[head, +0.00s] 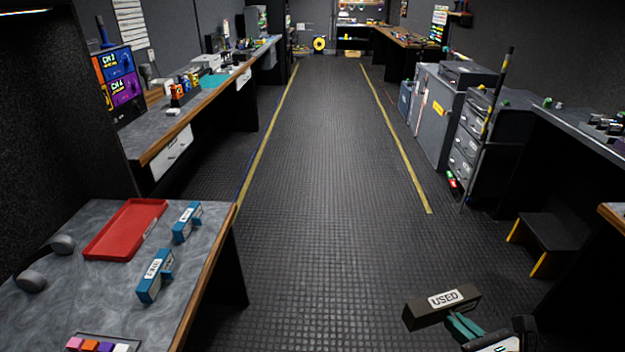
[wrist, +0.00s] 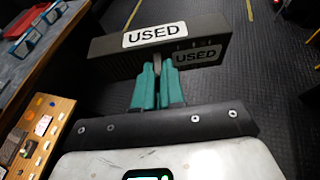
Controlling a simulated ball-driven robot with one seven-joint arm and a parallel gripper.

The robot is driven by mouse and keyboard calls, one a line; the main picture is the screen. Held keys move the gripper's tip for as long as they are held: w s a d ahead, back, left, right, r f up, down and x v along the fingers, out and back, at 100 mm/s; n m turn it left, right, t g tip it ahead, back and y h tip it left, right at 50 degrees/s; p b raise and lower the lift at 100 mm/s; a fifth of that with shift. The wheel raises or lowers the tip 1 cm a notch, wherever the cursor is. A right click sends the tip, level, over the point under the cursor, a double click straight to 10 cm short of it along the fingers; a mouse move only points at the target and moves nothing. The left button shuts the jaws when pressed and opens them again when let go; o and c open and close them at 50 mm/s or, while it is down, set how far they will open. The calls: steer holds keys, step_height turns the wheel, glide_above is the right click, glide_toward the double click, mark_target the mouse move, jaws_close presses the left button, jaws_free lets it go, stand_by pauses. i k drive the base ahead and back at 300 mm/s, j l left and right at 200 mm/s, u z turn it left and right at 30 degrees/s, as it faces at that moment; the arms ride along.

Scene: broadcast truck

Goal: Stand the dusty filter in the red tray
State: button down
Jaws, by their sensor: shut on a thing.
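The dusty filter (head: 425,313) is a long dark grey block with a white label reading USED. My gripper (head: 458,320) has teal fingers, shut on the filter's near side, and holds it in the air above the floor at the lower right. In the wrist view the filter (wrist: 112,44) lies crosswise beyond the fingers (wrist: 158,82). The red tray (head: 125,228) is shallow and looks empty, lying on the grey table at the left of the head view. The filter is well apart from the tray.
Two blue labelled blocks (head: 154,275) stand right of the tray on the grey table (head: 60,300). A grey headset-like object (head: 45,262) lies left, and coloured blocks (head: 95,345) lie at the front. The aisle floor (head: 320,200) is clear. A black stool (head: 550,240) stands right.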

mark_target(137, 229)
steer(key=i+l+u, duration=0.1)
steer(key=i+u, duration=0.2)
steer(key=i, duration=0.2)
steer(key=i+l+u, duration=0.2)
steer(key=i+u, duration=0.15)
steer(key=i, duration=0.2)
steer(key=i+l+u, duration=0.5)
steer(key=u, duration=0.25)
steer(key=i+l+u, duration=0.3)
steer(key=u, duration=0.15)
steer(key=i+l+u, duration=0.25)
steer(key=u, duration=0.2)
steer(key=i+l+u, duration=0.1)
steer(key=l+u, duration=0.35)
